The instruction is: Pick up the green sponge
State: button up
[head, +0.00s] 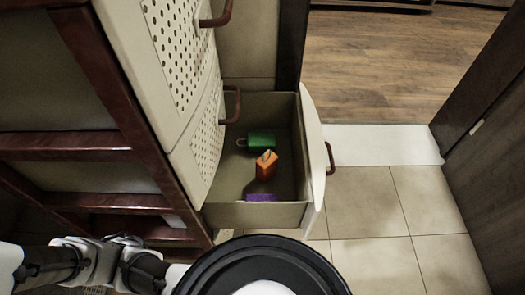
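The green sponge (262,140) lies in the far part of an open drawer (255,215), with a light loop at its left end. An orange sponge-like block (266,166), also with a small loop, is in the drawer just nearer than the green one. A purple piece (262,197) shows at the drawer's near wall, partly hidden by it. My gripper is not in view. Part of my arm shows at the lower left, outside the drawer.
The drawer front (312,150) with its red-brown handle (330,158) faces right. Perforated drawer fronts (180,45) above and a dark red frame (105,70) stand at left. Tiled floor (375,205) at right is clear. A dark door (485,150) stands at far right.

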aim_at(258, 142)
jog(key=l+u, duration=0.1)
jog(key=l, duration=0.4)
jog(key=k+l+u, duration=0.15)
jog(key=l, duration=0.35)
jog(key=k+l+u, duration=0.1)
jog(key=l, duration=0.4)
